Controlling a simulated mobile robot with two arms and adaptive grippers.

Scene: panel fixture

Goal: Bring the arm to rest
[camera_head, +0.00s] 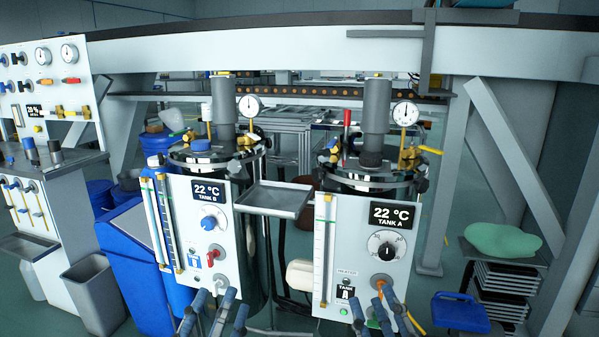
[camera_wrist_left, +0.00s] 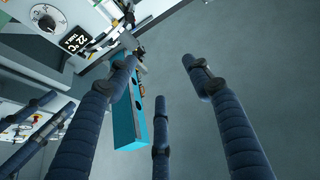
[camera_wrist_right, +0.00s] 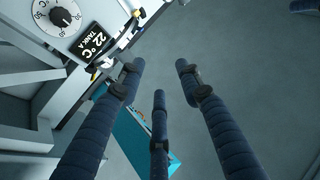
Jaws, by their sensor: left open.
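My left gripper (camera_head: 213,306) is at the bottom of the head view, in front of the Tank B panel (camera_head: 204,268). In the left wrist view its dark blue fingers (camera_wrist_left: 159,75) stand apart with nothing between them. My right gripper (camera_head: 379,308) is low in front of the Tank A panel (camera_head: 355,249). In the right wrist view its fingers (camera_wrist_right: 159,78) are also spread and empty. Neither gripper visibly touches a panel control, though the fingers overlap the lower panel edges in the head view.
A small grey tray (camera_head: 273,199) sits between the panels. A grey side console (camera_head: 62,195) and a grey bin (camera_head: 92,294) stand at left. Stacked trays (camera_head: 507,285) and a blue stool-like object (camera_head: 461,312) are at right. Both wrist views show open floor.

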